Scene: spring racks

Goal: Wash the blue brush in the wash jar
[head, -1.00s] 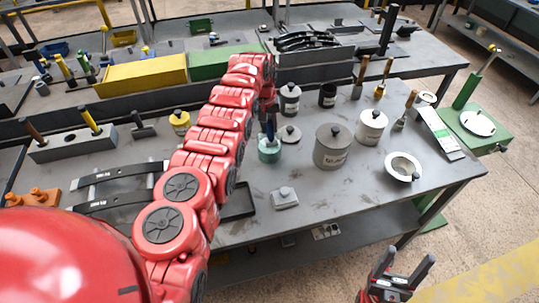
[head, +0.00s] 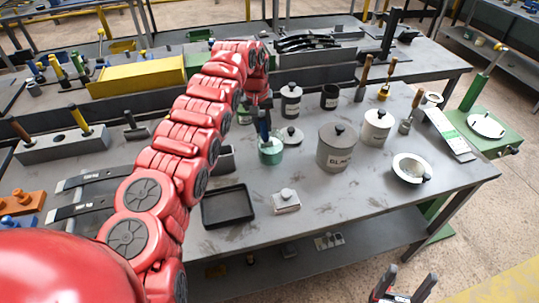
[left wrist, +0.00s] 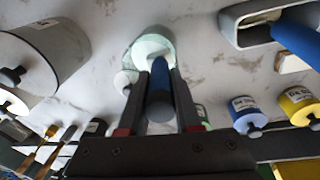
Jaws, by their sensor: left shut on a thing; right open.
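My left gripper (head: 262,112) is shut on the blue brush (head: 264,131) and holds it roughly upright over the pale green wash jar (head: 271,154). In the left wrist view, the brush handle (left wrist: 159,88) stands between the fingers and its lower end reaches the jar's open mouth. The jar's rim (left wrist: 166,36) shows around it. I cannot tell how deep the bristles sit. A grey lid with a dark knob (head: 290,136) lies beside the jar. My right gripper (head: 402,286) is open and empty, low in front of the bench.
A large grey lidded pot (head: 336,152) and a white lidded pot (head: 376,127) stand to the right. A black tray (head: 229,208) and a small grey block (head: 286,201) lie in front. The left wrist view shows another blue handle (left wrist: 300,42) in a grey rectangular holder (left wrist: 236,24).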

